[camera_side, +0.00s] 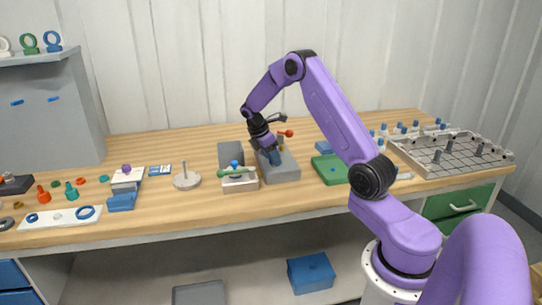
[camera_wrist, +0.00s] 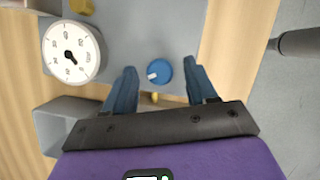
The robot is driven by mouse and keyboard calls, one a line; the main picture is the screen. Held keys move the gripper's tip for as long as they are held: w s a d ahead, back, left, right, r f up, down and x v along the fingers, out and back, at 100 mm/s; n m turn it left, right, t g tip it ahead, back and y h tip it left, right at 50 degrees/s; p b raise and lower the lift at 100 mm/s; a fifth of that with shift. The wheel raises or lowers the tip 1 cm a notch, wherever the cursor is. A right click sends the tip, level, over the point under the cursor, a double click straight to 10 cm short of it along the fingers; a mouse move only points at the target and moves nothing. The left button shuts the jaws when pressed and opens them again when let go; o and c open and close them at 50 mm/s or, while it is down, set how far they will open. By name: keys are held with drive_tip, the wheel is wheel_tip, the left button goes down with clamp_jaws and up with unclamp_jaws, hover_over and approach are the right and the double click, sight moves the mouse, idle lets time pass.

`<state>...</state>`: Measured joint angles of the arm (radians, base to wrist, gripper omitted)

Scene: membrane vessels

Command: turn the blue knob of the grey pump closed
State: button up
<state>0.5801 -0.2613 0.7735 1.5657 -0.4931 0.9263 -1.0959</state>
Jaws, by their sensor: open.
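The grey pump (camera_side: 284,174) stands near the middle of the bench, and its grey top (camera_wrist: 165,25) fills the centre of the wrist view. The round blue knob (camera_wrist: 161,78) sits on the pump top, with a white mark pointing left in the wrist view. My gripper (camera_side: 273,157) points down over the pump. In the wrist view its blue fingers (camera_wrist: 160,68) are open, one on each side of the knob with a gap to both. The fingers and wrist hide the knob in the side view.
A white dial gauge (camera_wrist: 71,50) is close left of the fingers in the wrist view. A red-ended lever (camera_side: 286,133) rises behind the gripper. A white block with a green handle (camera_side: 238,175) stands left of the pump, a green tray (camera_side: 330,169) to its right.

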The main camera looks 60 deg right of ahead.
clamp_jaws()
drive_tip(key=c, duration=1.1)
unclamp_jaws()
drive_tip(key=shift+o, duration=0.2)
drive_tip(key=shift+w+d+m+g+y, duration=0.1)
drive_tip(key=shift+m+g+y, duration=0.3)
drive_tip(key=shift+m, duration=1.05)
drive_tip(key=shift+w+d+m+g+y, duration=0.1)
drive_tip(key=shift+m+g+y, duration=0.3)
drive_tip(key=shift+m, duration=1.05)
drive_tip(key=shift+r, duration=0.1)
drive_tip(key=o, duration=1.1)
drive_tip(key=shift+c, duration=0.2)
